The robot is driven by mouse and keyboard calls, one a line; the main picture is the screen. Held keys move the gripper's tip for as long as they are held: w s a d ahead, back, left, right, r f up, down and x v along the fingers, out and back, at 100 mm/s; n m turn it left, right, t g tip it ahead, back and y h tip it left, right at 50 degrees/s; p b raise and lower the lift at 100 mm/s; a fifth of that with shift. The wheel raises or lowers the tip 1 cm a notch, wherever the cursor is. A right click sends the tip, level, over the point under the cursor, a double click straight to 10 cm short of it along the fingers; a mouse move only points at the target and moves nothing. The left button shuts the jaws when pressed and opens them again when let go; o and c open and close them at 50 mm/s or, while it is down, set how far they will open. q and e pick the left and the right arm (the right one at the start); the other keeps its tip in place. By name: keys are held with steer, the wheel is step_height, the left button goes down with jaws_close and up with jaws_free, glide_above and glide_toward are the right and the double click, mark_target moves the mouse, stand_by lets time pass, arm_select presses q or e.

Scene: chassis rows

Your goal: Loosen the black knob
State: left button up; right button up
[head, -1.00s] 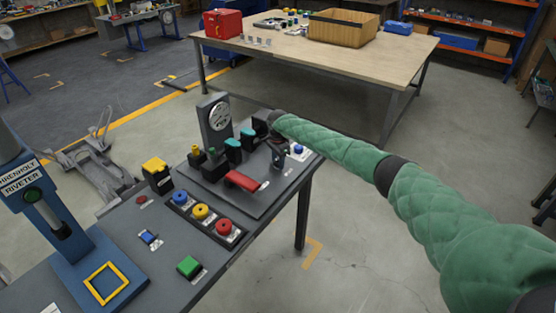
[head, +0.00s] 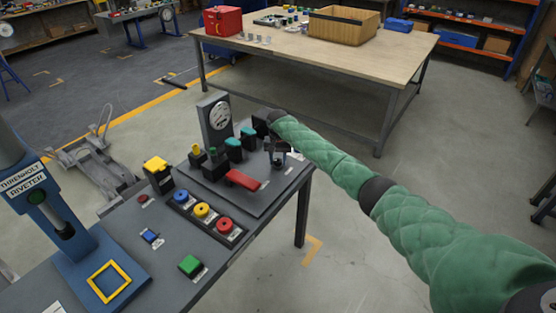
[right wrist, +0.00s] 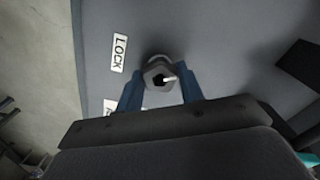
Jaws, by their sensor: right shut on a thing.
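The black knob (right wrist: 158,72) shows in the right wrist view, standing on a grey plate, with a small white pointer mark on it. My right gripper (right wrist: 160,86) has its two blue fingers on either side of the knob and is shut on it. A white LOCK label (right wrist: 119,53) lies left of the knob; a second label (right wrist: 109,105) is mostly hidden by the left finger. In the head view my right gripper (head: 278,157) is at the far right part of the panel, and the knob is too small and covered to make out. My left gripper is not in view.
Left of the gripper are a red lever (head: 242,180), teal-topped clamps (head: 233,146) and a round gauge (head: 219,116). Nearer are blue, yellow and red buttons (head: 202,210), a green button (head: 190,266) and a blue riveter (head: 40,205). Open floor lies right of the bench.

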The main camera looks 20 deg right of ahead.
steer(key=n, duration=0.3)
steer(key=shift+f+n, duration=0.1)
steer(key=shift+n, duration=0.3)
steer(key=n, duration=0.3)
steer(key=shift+s+n, duration=0.1)
steer(key=shift+n, duration=0.2)
steer(key=n+b, duration=0.1)
steer(key=n, duration=0.3)
steer(key=shift+n, duration=0.3)
steer(key=n, duration=0.3)
steer(key=shift+f, duration=0.1)
steer(key=shift+n+b, duration=0.4)
steer(key=shift+n, duration=0.8)
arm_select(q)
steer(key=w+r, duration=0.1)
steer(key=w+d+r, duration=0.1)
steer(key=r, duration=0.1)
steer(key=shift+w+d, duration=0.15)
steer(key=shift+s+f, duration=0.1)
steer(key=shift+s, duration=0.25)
